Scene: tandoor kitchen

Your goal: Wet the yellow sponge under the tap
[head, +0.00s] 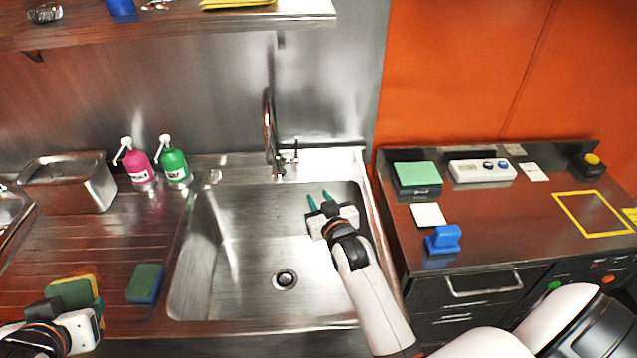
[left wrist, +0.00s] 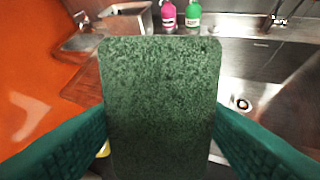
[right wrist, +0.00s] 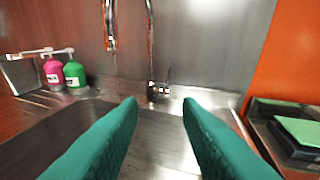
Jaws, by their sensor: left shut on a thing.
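The yellow sponge (head: 88,281) with a green scouring face is held in my left gripper (head: 76,300), at the lower left above the ribbed drainboard. In the left wrist view its green face (left wrist: 160,100) fills the space between the teal fingers, with a sliver of yellow low on the left. The tap (head: 269,125) stands behind the sink (head: 240,230) and also shows in the right wrist view (right wrist: 150,50). Its small lever (head: 294,152) is at its right. My right gripper (head: 320,201) is open and empty above the sink's right side, in front of the tap.
A blue-and-green sponge (head: 145,284) lies on the drainboard left of the sink. Pink (head: 138,164) and green (head: 174,163) soap bottles and a steel container (head: 70,185) stand behind. A shelf (head: 200,24) hangs above. The basin is empty.

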